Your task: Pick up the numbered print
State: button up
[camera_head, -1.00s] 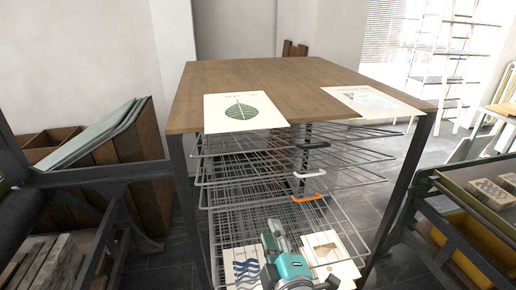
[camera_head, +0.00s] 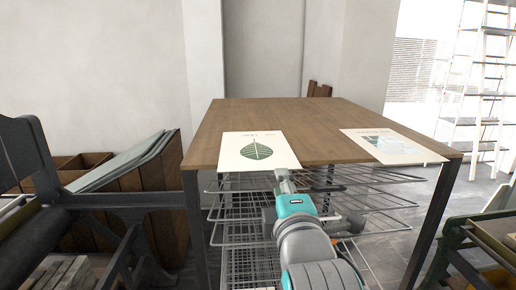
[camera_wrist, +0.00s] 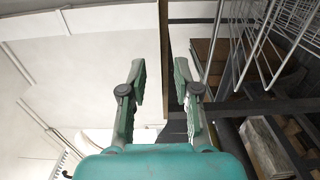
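Two prints lie on the wooden table top. The left one is a cream sheet with a green leaf (camera_head: 257,151) and small unreadable lettering, its front edge along the table's near edge. The right one is a pale landscape sheet (camera_head: 392,146) that juts past the table's near right edge. I cannot read a number on either. My gripper (camera_head: 282,176) is at the leaf print's near edge, in front of the table; contact cannot be told. In the wrist view my gripper (camera_wrist: 162,85) is open, with a thin brown edge showing between the fingers and no sheet clearly held.
The table (camera_head: 290,112) stands over wire drying racks (camera_head: 245,232), partly hidden by my arm. A dark press frame (camera_head: 95,200) is at left beside wooden bins (camera_head: 160,190). A green-framed press (camera_head: 470,235) is at right. A white ladder (camera_head: 478,100) stands behind.

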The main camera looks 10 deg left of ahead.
jog(key=shift+x, duration=3.85)
grip_shut()
